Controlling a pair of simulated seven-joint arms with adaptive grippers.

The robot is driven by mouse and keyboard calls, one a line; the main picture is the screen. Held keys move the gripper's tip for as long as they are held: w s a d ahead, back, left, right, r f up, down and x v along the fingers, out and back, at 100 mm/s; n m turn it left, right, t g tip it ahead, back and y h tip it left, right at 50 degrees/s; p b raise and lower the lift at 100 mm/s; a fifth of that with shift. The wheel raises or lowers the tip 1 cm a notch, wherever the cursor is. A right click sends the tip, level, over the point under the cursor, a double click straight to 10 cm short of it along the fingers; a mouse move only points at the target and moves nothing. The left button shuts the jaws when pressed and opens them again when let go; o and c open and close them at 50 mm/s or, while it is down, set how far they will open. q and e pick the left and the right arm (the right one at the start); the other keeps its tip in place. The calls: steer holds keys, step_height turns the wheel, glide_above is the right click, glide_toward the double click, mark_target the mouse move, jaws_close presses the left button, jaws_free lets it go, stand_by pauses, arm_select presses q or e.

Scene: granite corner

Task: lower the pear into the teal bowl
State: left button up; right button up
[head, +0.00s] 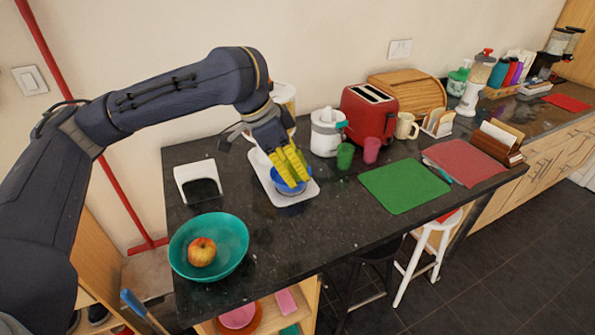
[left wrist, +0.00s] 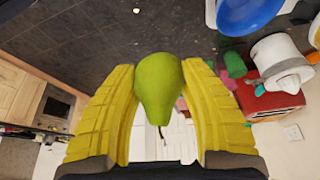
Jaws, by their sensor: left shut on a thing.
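The teal bowl (head: 234,232) stands at the near left end of the dark counter, with a red-yellow apple (head: 202,252) inside it. My left gripper (head: 290,168) has yellow fingers and is over the blue bowl, well behind and to the right of the teal bowl. In the left wrist view it is shut on a green pear (left wrist: 158,88), held between both fingers with its stem end toward the bottom of the picture. The pear is hidden by the fingers in the head view. My right gripper is in neither view.
The blue bowl (head: 291,188) sits on a white tray (head: 272,192). A white-framed dark item (head: 198,182) stands behind the teal bowl. A white appliance (head: 326,134), green cup (head: 345,156), pink cup (head: 371,150) and green mat (head: 404,187) are to the right. Counter between the bowls is clear.

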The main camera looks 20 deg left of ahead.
arm_select(q)
steer(key=s+a+f, duration=1)
steer(key=s+a, duration=0.1)
steer(key=a, duration=0.4)
steer(key=shift+f, duration=0.15)
stand_by(0.9)
steer(key=shift+f, duration=2)
steer(key=shift+f, duration=0.45)
steer(key=o, duration=1.3)
steer(key=shift+c, duration=0.2)
steer(key=shift+r, duration=0.1)
